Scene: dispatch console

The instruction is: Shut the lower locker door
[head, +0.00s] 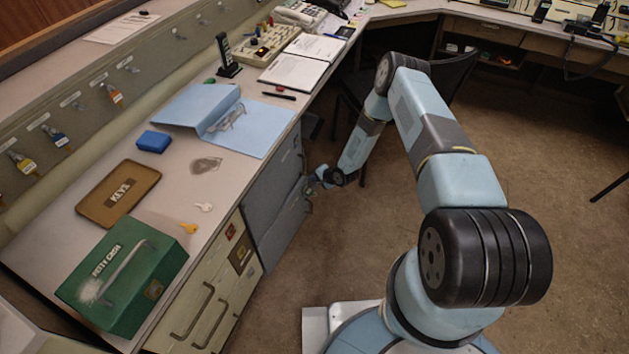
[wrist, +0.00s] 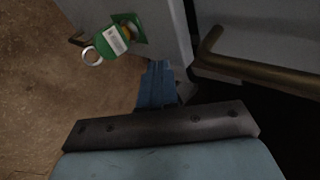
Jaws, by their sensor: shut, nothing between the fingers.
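The grey-blue locker (head: 270,190) stands under the desk, its upper and lower fronts one above the other. The lower locker door (head: 285,222) is seen at a steep angle; how far it stands open is hard to tell. In the wrist view a pale grey panel (wrist: 170,30), apparently a door, carries a green tag with a ring (wrist: 118,40). My gripper (head: 312,184) is beside the locker's front edge. In the wrist view its blue fingertips (wrist: 157,68) are together and empty, close to the panel's lower edge. Whether they touch it is unclear.
A brass-coloured bar handle (wrist: 255,68) is right of my fingers, with a dark gap below it. Cream drawers (head: 205,310) adjoin the locker. A dark chair (head: 450,75) stands behind my arm. The brown floor (head: 300,265) before the locker is clear.

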